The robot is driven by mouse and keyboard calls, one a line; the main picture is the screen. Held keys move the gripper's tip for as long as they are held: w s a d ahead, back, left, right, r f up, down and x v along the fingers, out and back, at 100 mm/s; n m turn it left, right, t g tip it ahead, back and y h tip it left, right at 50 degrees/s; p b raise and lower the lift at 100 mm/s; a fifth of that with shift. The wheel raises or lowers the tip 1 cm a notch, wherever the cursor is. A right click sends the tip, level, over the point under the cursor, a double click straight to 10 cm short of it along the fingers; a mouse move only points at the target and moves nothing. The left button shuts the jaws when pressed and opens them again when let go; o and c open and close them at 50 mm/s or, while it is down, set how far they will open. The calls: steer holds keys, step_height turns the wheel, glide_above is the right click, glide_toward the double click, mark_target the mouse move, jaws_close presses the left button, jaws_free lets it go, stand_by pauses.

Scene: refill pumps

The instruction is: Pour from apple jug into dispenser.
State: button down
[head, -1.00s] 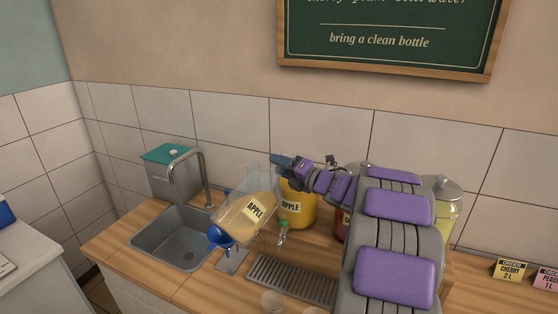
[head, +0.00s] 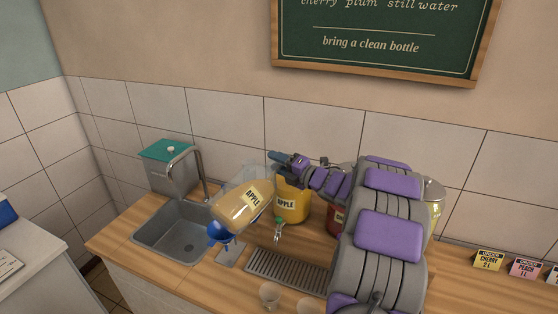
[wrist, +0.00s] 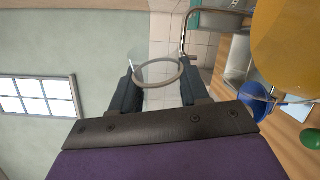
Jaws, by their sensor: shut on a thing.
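In the wrist view my gripper (wrist: 158,92) is shut on a clear, ring-rimmed part (wrist: 158,72), which seems to be the jug's clear upper part. The yellow apple dispenser (head: 292,207), with a green tap (head: 279,222), stands just right of the jug and is partly hidden by it and my arm. No stream of juice is visible.
The sink (head: 183,232) and its faucet (head: 203,175) are at the left. A drip grate (head: 285,272) and a clear glass (head: 269,294) are in front. A red dispenser (head: 335,216) is partly behind my arm. Order cards (head: 488,260) stand at the right.

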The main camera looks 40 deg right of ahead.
steer(key=shift+s+a+r, duration=0.1)
steer(key=shift+a+r, duration=0.15)
steer(key=shift+a, duration=0.15)
steer(key=shift+d+f+m, duration=0.1)
steer(key=shift+d+m, duration=0.2)
steer(key=shift+d, duration=0.6)
steer(key=shift+a, duration=0.35)
steer(key=shift+r, duration=0.25)
steer(key=shift+d+m+p, duration=0.1)
steer(key=shift+m+p, duration=0.3)
steer(key=shift+p, duration=0.1)
steer(key=shift+r+m+p, duration=0.1)
steer(key=shift+m+p, duration=0.3)
steer(key=shift+p, duration=0.2)
steer(key=shift+d+r+m+p, duration=0.15)
steer(key=shift+r+m+p, duration=0.15)
steer(key=shift+m+p, duration=0.6)
steer(key=shift+f+b, duration=0.1)
steer(key=shift+b, duration=0.3)
stand_by(2.5)
